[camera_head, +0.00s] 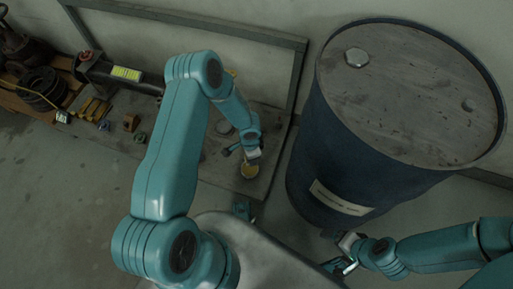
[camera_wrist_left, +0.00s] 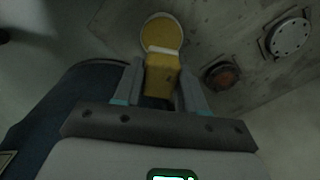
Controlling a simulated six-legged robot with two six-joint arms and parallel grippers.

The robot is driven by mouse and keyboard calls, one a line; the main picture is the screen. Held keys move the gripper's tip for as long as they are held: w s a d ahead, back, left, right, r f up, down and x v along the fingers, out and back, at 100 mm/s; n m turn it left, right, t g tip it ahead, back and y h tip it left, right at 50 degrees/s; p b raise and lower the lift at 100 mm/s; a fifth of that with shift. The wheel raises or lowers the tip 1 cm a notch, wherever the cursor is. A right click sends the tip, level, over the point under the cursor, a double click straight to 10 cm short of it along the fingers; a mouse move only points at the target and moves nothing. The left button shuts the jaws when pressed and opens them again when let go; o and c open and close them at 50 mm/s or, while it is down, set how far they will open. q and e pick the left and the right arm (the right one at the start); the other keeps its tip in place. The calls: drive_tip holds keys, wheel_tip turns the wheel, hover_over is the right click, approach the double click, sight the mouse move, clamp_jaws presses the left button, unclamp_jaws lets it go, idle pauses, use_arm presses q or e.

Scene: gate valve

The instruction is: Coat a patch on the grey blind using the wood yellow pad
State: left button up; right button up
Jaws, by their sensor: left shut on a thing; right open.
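The yellow pad shows in the left wrist view (camera_wrist_left: 161,38) as a round head with a pale band and a yellow block below it. My left gripper (camera_wrist_left: 160,88) is shut on that block. A round grey bolted plate (camera_wrist_left: 290,37), which looks like the grey blind, is at the upper right of the left wrist view, apart from the pad. My right gripper (camera_head: 345,266) is open and empty at the lower right.
A large dark blue drum (camera_head: 345,160) stands right of the left gripper. A reddish-brown round fitting (camera_wrist_left: 221,75) lies between pad and plate. Yellow tools (camera_head: 92,109) and small parts lie on the bench's left. A metal frame (camera_head: 215,30) runs behind.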

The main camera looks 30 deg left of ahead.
use_arm(q)
drive_tip(key=shift+s+a+f+b, duration=0.3)
drive_tip(key=shift+f, duration=0.3)
drive_tip(key=shift+w+f+b, duration=0.1)
drive_tip(key=shift+f+b, duration=1.6)
drive_tip(key=shift+f, duration=1.05)
drive_tip(key=shift+f+b, duration=0.5)
drive_tip(key=shift+b, duration=0.05)
drive_tip(key=shift+b, duration=0.35)
drive_tip(key=shift+r+p, duration=2.15)
drive_tip(key=shift+r, duration=1.35)
